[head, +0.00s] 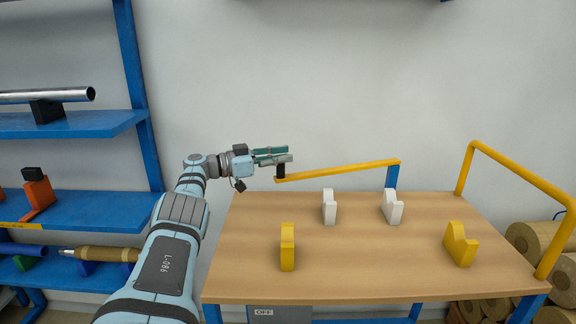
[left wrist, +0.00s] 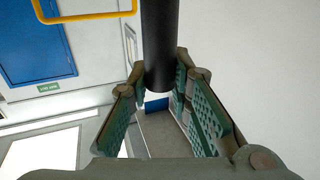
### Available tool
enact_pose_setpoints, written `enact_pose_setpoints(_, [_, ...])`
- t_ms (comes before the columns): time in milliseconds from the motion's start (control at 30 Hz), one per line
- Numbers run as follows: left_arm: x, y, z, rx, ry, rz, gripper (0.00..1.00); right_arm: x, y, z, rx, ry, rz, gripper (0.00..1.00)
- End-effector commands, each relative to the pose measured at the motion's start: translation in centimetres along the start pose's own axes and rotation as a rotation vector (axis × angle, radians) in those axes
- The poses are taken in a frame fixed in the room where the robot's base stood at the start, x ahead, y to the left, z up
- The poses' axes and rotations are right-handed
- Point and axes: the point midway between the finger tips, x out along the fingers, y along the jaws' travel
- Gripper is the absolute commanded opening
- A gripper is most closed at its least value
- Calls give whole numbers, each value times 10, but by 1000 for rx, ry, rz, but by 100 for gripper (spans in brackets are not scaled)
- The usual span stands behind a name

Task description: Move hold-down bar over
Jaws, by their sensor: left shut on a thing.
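The hold-down bar (head: 345,171) is a long yellow bar above the back of the wooden table. Its right end meets a blue post (head: 392,177) at the table's back edge. A black handle (head: 280,171) stands at its left end. My left gripper (head: 285,156) is at this handle, shut on it. In the left wrist view the black handle (left wrist: 160,45) runs down between the green-padded fingers (left wrist: 182,95). The fingertips partly hide the handle's top in the head view. My right gripper is not in view.
Two white notched blocks (head: 329,207) (head: 392,208) and two yellow ones (head: 288,247) (head: 460,244) stand on the table (head: 370,280). A yellow rail (head: 515,180) rises at the table's right end. Blue shelves (head: 80,124) stand left. Brown rolls (head: 530,240) lie right.

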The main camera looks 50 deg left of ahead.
Motion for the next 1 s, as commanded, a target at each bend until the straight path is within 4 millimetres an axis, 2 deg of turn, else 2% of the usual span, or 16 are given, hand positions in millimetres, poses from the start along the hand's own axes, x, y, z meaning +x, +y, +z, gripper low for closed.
enact_pose_setpoints(233, [-8,-3,-1,-1,0,-11,0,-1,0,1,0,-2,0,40])
enact_pose_setpoints(267, [-9,-3,-1,-1,0,-12,22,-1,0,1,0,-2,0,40])
enact_pose_setpoints(367, [-11,-4,-1,-1,-1,-15,38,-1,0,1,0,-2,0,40])
enact_pose_setpoints(400, [-12,-4,-1,-1,-1,-16,40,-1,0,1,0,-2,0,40])
enact_pose_setpoints(767, [-17,-5,1,1,-3,-19,40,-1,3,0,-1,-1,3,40])
enact_pose_setpoints(867, [-29,-5,2,4,-7,-21,40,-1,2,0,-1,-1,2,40])
enact_pose_setpoints(1000, [-60,-4,2,2,-14,-17,40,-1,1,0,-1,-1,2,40])
